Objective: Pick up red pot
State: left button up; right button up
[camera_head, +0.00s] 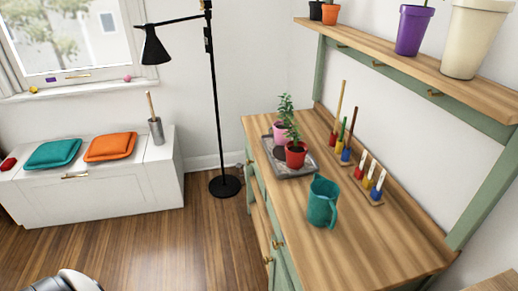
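The red pot (296,156) holds a small green plant and stands upright on a grey tray (270,164) on the wooden tabletop of a green workbench. A pink pot (279,133) with another plant stands just behind it on the same tray. The two plants overlap in the view. Neither of my grippers is recognisable in the head view. A white and dark rounded part, likely mine, shows at the bottom left edge.
Wooden holders with coloured tools (370,179) line the back. A shelf (420,66) with pots overhangs the workbench. A black floor lamp (224,185) stands left. The wooden floor between is clear.

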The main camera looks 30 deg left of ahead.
aim_at(296, 151)
jog(key=u, duration=0.75)
